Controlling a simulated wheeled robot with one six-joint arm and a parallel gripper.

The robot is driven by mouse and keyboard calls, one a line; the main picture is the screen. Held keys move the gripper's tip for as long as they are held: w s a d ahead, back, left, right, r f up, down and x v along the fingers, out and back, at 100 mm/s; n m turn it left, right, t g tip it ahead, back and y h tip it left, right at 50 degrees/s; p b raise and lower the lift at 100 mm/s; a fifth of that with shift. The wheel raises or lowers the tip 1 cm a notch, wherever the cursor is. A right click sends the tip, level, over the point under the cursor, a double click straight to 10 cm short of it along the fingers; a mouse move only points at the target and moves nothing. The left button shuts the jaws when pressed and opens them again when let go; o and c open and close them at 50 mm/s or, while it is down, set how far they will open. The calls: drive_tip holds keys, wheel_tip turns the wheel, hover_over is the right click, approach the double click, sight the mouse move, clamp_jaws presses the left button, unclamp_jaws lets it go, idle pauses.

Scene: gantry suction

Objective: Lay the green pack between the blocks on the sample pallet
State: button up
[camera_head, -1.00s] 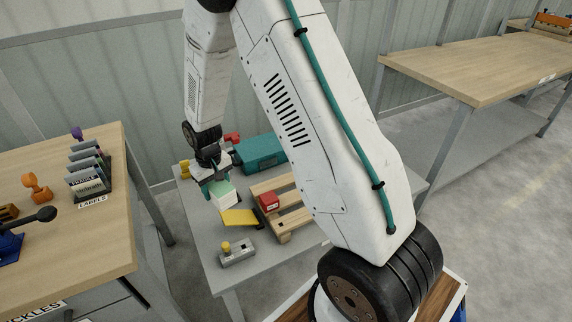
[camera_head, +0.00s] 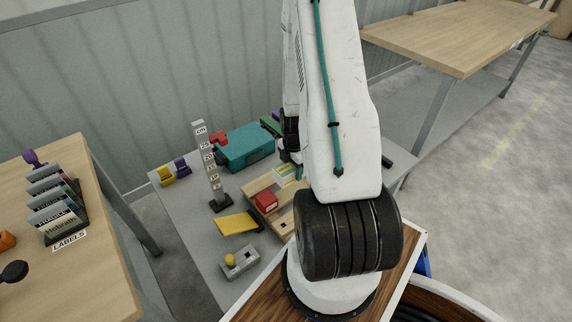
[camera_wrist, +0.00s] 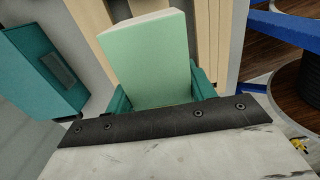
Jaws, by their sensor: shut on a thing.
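The green pack (camera_head: 284,173) is a pale green box with whitish sides. It shows over the back part of the wooden sample pallet (camera_head: 284,223) in the head view. In the wrist view the pack (camera_wrist: 150,62) stands out between the teal fingers of my gripper (camera_wrist: 161,100), which is shut on it. Pallet slats (camera_wrist: 205,35) show beyond it. A red block (camera_head: 266,201) sits on the pallet's left side. My arm hides the pallet's right part, and I cannot make out a second block. Whether the pack touches the pallet is unclear.
A teal case (camera_head: 250,146) stands behind the pallet. A tall marked post (camera_head: 209,168) and a yellow plate (camera_head: 237,223) are on its left. A grey box with a yellow button (camera_head: 240,261) is at the front. A label rack (camera_head: 52,210) stands on the left bench.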

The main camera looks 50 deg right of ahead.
drive_tip(key=shift+s+d, duration=0.1)
idle(0.3)
drive_tip(key=shift+f, duration=0.15)
drive_tip(key=shift+f, duration=2.8)
drive_tip(key=shift+f, duration=1.05)
drive_tip(key=o, duration=1.3)
drive_tip(key=shift+r, duration=0.1)
